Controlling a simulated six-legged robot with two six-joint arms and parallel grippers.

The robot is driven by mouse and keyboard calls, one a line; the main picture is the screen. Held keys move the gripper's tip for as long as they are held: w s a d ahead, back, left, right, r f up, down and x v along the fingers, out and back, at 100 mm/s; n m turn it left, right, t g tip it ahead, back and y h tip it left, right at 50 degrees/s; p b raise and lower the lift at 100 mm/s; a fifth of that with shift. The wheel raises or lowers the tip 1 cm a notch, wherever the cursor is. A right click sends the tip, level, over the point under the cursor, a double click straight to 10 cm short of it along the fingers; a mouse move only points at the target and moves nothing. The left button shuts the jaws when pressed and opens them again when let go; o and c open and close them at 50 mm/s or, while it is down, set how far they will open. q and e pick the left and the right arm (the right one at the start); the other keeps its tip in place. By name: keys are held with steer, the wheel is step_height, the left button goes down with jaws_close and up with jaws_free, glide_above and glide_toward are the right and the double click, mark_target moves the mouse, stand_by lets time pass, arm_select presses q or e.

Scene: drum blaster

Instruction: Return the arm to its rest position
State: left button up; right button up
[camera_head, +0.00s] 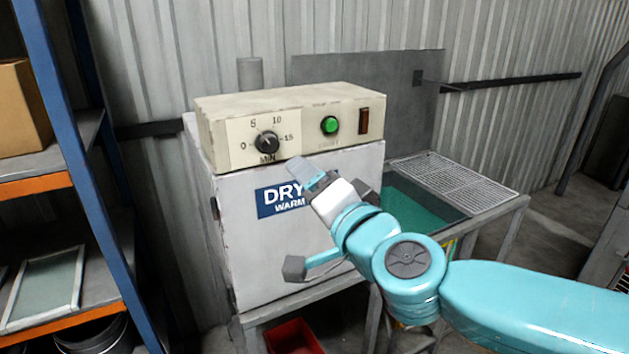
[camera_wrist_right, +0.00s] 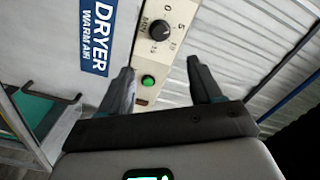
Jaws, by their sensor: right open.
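My right arm comes in from the right in the head view, and its gripper (camera_head: 310,174) is in front of the dryer, just below its control panel. In the right wrist view the two fingers of this gripper (camera_wrist_right: 163,88) stand apart with nothing between them. The green button (camera_wrist_right: 148,81) shows between the fingers there, with the dial (camera_wrist_right: 160,32) beyond. In the head view the fingers are partly hidden by the wrist, and I cannot tell whether they touch the dryer. My left gripper is not in view.
The pale dryer (camera_head: 250,250) carries a panel with a dial (camera_head: 266,143), a green button (camera_head: 329,125) and a dark red switch (camera_head: 363,121). A wire rack (camera_head: 455,175) and green basin (camera_head: 425,215) are to its right. A blue-framed shelf (camera_head: 60,130) stands left. A red bin (camera_head: 293,338) is below.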

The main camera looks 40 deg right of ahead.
steer(key=shift+s+a, duration=0.1)
steer(key=shift+s, duration=0.2)
stand_by(0.4)
